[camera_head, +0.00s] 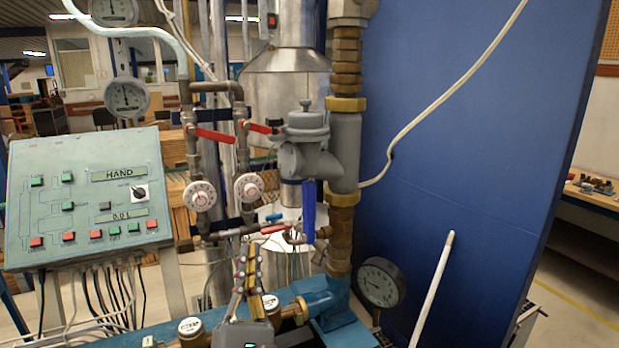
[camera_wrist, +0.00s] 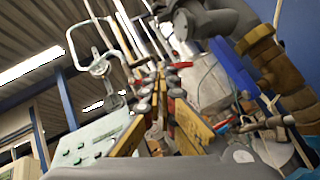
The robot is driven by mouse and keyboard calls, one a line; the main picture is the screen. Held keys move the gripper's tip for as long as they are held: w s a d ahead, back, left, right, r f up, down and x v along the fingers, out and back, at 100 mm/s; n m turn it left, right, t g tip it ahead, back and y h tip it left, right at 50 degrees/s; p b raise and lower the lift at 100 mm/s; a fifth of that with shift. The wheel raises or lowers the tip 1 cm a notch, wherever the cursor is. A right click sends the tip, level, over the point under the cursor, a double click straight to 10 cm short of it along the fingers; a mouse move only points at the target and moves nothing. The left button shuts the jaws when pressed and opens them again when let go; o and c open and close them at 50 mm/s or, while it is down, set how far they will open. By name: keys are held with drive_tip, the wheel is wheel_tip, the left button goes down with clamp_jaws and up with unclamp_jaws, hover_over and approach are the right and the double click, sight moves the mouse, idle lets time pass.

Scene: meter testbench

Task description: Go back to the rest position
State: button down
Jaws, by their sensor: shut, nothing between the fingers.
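My gripper (camera_head: 250,254) is at the bottom middle of the head view, with its yellow-edged fingers pointing up. The fingers are close together and hold nothing. It stands in front of the pipework, below the red-handled valves. In the wrist view my gripper (camera_wrist: 163,82) points up toward the pipes and ceiling, with its fingers converging. Whether it touches any pipe is hard to tell.
A control panel (camera_head: 85,197) stands at left. Red valve handles (camera_head: 213,134), a blue handle (camera_head: 308,210) and a grey valve body (camera_head: 305,145) are above my gripper. A pressure gauge (camera_head: 381,283) is at right, before a blue wall (camera_head: 470,130).

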drive_tip(key=w+d+f+m+g+h, duration=0.3)
drive_tip(key=d+f+m+g+h, duration=0.25)
drive_tip(key=d+f, duration=0.4)
drive_tip(key=s+d+f+m+g+h, duration=0.25)
drive_tip(key=d+f+g, duration=0.2)
drive_tip(key=d, duration=0.25)
drive_tip(key=s+d+f+m+g+h, duration=0.2)
drive_tip(key=s+d+f+m+g, duration=0.15)
drive_tip(key=d+f, duration=0.25)
drive_tip(key=s+d+f+m+g+y, duration=0.2)
drive_tip(key=s+f+m+g+y, duration=0.1)
drive_tip(key=s+m+g, duration=0.3)
drive_tip(key=s+d+f+m+g+y, duration=0.25)
drive_tip(key=s+f+m, duration=0.2)
drive_tip(key=s, duration=0.45)
drive_tip(key=s+d+r+m+t+y+p, duration=0.1)
drive_tip(key=s+d+r+m+y, duration=0.1)
drive_tip(key=r+m, duration=0.5)
wheel_tip(320, 180, up, 3)
drive_tip(key=shift+s+d+f+m+t+y, duration=0.2)
drive_tip(key=shift+d+m+t+y, duration=0.15)
drive_tip(key=shift+d+y, duration=0.3)
